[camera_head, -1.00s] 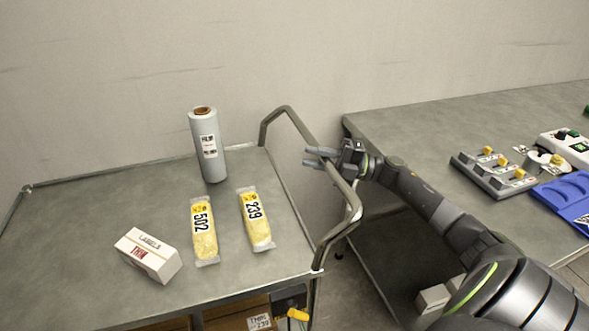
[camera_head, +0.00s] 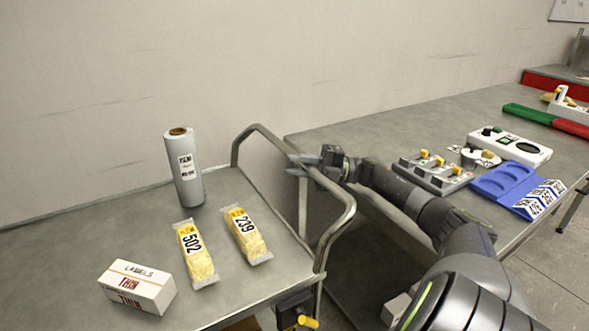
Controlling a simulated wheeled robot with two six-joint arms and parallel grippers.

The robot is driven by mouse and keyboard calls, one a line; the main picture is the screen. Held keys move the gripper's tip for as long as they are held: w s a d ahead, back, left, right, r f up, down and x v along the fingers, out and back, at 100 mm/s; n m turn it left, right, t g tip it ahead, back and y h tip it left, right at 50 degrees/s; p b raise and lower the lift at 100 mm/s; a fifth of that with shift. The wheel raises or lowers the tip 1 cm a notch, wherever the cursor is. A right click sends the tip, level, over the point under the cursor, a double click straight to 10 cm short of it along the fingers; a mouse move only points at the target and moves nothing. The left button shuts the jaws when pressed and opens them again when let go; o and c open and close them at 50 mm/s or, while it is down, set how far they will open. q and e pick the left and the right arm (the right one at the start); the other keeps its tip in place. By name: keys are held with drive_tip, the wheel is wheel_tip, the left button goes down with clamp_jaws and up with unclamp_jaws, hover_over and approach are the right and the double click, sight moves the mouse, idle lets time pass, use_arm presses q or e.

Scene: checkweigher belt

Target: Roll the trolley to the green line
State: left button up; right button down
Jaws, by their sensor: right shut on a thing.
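The trolley (camera_head: 70,244) has a grey top and a bent metal push handle (camera_head: 335,232) at its right end. My right gripper (camera_head: 305,166) is at the handle's upper rail, with its fingers around the bar, and is shut on it. On the trolley stand a grey film roll (camera_head: 187,180), upright, a white labels box (camera_head: 138,287) and two yellow packs, marked 502 (camera_head: 195,254) and 239 (camera_head: 246,236). The green line is not in view.
A long grey bench (camera_head: 400,134) runs right of the trolley, close to its handle. It bears a grey switch block (camera_head: 432,173), a blue tray (camera_head: 503,181), a white control box (camera_head: 510,147) and a green and red bar (camera_head: 545,119). Bare floor (camera_head: 550,270) shows at lower right.

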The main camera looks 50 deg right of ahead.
drive_tip(key=c, duration=1.2)
unclamp_jaws()
drive_tip(key=shift+c, duration=0.2)
drive_tip(key=shift+s+d+f, duration=0.1)
drive_tip(key=shift+s+d+f, duration=0.1)
drive_tip(key=shift+s+d, duration=0.1)
drive_tip(key=shift+d, duration=0.1)
use_arm(q)
drive_tip(key=shift+w+d+r+b, duration=0.2)
drive_tip(key=shift+w+b, duration=0.15)
drive_tip(key=shift+w, duration=0.15)
drive_tip(key=shift+w+d+r+b, duration=0.1)
drive_tip(key=shift+w+r+b, duration=0.15)
drive_tip(key=shift+w, duration=0.2)
use_arm(e)
drive_tip(key=v, duration=0.6)
drive_tip(key=shift+s+d, duration=0.2)
use_arm(q)
drive_tip(key=shift+s+f, duration=0.1)
